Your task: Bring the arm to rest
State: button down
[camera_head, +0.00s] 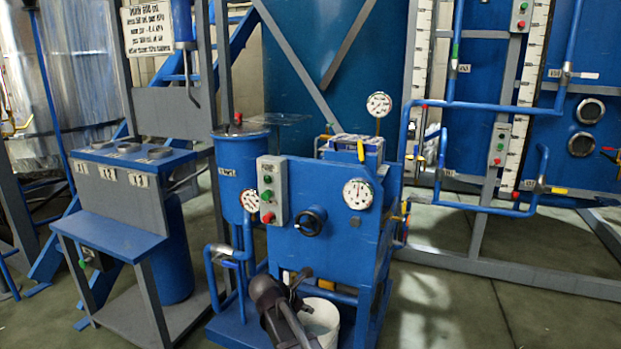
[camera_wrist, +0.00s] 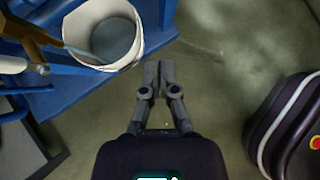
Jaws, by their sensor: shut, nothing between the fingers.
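My gripper (camera_wrist: 159,82) shows in the wrist view with its two fingers together, shut and empty, pointing over bare floor. In the head view my dark arm shows at the bottom centre, in front of the blue machine (camera_head: 325,235), and the fingers cannot be made out there. A white bucket (camera_wrist: 138,40) stands on the blue base at the upper left of the wrist view, apart from the fingers. The bucket (camera_head: 322,318) also shows in the head view, partly hidden behind my arm.
The blue machine carries round gauges (camera_head: 358,194), a black handwheel (camera_head: 310,221) and a button box (camera_head: 272,190). A grey and blue stand (camera_head: 125,235) is at the left. Blue tanks and pipework stand behind. Green floor (camera_head: 450,315) is clear at the lower right.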

jog(key=s+d+r+m+g+y+p, duration=0.3)
jog(key=s+d+m+g+y+p, duration=0.35)
jog(key=s+d+m, duration=1.55)
jog(key=w+a+r+m+p, duration=0.2)
jog(key=r+p, duration=1.6)
jog(key=p, duration=0.1)
jog(key=w+a+r+m+t+p, duration=0.1)
jog(key=w+a+r+p, duration=0.1)
jog(key=r+p, duration=1.7)
jog(key=shift+r+m+y, duration=0.2)
jog(key=shift+m+y, duration=0.15)
jog(key=shift+m, duration=0.05)
jog(key=shift+s+f+t, duration=0.1)
jog(key=shift+s+t, duration=0.1)
jog(key=shift+t, duration=0.05)
